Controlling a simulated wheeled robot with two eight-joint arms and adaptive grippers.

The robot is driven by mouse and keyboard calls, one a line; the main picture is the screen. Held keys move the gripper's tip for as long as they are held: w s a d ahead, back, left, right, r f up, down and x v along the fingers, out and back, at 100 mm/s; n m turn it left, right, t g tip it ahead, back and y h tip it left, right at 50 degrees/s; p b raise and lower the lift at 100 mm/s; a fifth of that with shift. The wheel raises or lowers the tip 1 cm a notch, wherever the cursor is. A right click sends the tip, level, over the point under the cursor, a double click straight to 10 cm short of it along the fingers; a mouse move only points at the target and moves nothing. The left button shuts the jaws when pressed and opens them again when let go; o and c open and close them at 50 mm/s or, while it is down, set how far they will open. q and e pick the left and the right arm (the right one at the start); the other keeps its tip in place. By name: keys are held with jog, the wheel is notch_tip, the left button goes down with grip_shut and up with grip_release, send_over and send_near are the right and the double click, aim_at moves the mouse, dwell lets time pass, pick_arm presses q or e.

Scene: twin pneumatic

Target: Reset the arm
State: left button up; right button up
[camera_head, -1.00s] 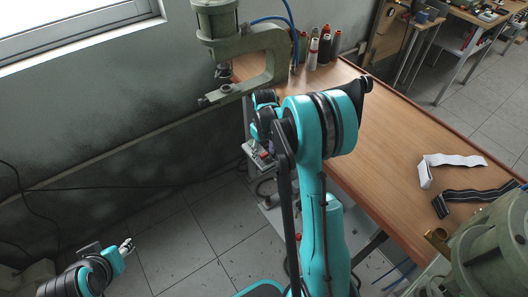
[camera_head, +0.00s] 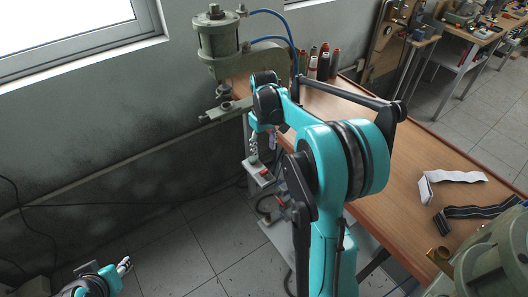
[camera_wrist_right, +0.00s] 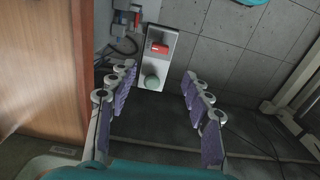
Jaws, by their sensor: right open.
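My right arm (camera_head: 335,165) is bent, with its elbow over the left edge of the wooden table and its forearm reaching back toward the wall. My right gripper (camera_head: 266,142) hangs near the green press, partly hidden by the arm. In the right wrist view, its two purple-padded fingers (camera_wrist_right: 162,105) are wide apart with nothing between them. Beyond them is a grey button box (camera_wrist_right: 155,62) with a red and a green part; it also shows in the head view (camera_head: 258,172). My left gripper (camera_head: 124,266) is small at the bottom left, above the floor; its opening is unclear.
A green press (camera_head: 218,38) stands at the table's far left corner, close to my right forearm. Several spools (camera_head: 323,66) stand beside it. White (camera_head: 455,177) and black (camera_head: 480,211) straps lie on the wooden table (camera_head: 405,150). Another green machine (camera_head: 495,255) is at the lower right.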

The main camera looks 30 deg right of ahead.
dwell(0.4)
jog(key=s+a+r+t, duration=0.3)
jog(key=s+a+r, duration=0.3)
jog(key=s+a, duration=0.25)
jog(key=s+a+f+m+t, duration=0.1)
jog(key=s+a+f+t, duration=0.1)
jog(key=s+a+t, duration=0.2)
jog(key=s+a, duration=0.3)
jog(key=s, duration=0.3)
jog(key=shift+s+f, duration=0.2)
jog(key=shift+f, duration=0.1)
